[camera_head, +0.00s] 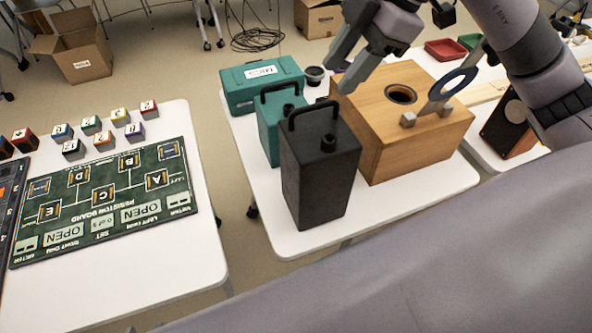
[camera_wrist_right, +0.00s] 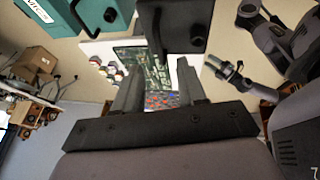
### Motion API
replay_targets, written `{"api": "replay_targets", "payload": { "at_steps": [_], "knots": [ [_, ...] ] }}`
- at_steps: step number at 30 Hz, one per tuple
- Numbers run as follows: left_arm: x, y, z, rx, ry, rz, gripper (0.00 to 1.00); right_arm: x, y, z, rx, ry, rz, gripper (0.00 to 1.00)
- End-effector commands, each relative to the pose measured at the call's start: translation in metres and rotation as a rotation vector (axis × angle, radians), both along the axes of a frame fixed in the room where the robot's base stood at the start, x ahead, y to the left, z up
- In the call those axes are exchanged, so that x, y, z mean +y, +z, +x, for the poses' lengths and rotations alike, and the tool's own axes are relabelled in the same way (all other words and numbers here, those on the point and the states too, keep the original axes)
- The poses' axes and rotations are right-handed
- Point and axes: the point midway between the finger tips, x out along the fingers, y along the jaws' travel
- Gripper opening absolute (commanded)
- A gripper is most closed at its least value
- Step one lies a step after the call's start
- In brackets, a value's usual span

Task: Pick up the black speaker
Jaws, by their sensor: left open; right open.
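The black speaker (camera_head: 318,180) is an upright box with a top handle and a short round knob, standing on the white table near its front edge. In the right wrist view it shows upside down at the top (camera_wrist_right: 178,14). My right gripper (camera_head: 342,74) is open and empty, above and behind the speaker, apart from it. Its two fingers also fill the middle of the right wrist view (camera_wrist_right: 157,75). My left gripper (camera_wrist_right: 224,72) shows small at the right of that view, open, with nothing visible in it.
A teal box with a handle (camera_head: 268,138) stands close behind the speaker. A wooden box with a round hole (camera_head: 420,150) stands just right of it. A teal case (camera_head: 240,92) lies behind. A green board (camera_head: 130,172) and several coloured cubes are on the left table.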

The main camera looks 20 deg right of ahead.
Motion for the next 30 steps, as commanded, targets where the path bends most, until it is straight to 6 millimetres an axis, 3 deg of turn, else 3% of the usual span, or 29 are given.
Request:
{"api": "replay_targets", "payload": {
  "at_steps": [8,21,30],
  "knots": [
    [0.0,0.001,0.0,0.0,-0.001,-0.001,0.51,0.002,-0.01,0.002,0.006,-0.007,-0.008,0.41],
    [-0.001,0.006,0.0,0.0,-0.002,-0.001,0.51,0.023,-0.061,0.011,0.005,-0.005,-0.007,0.41],
    [-0.001,0.006,0.0,0.0,-0.002,-0.001,0.51,0.024,-0.065,0.013,0.001,-0.006,-0.007,0.41]
  ]
}}
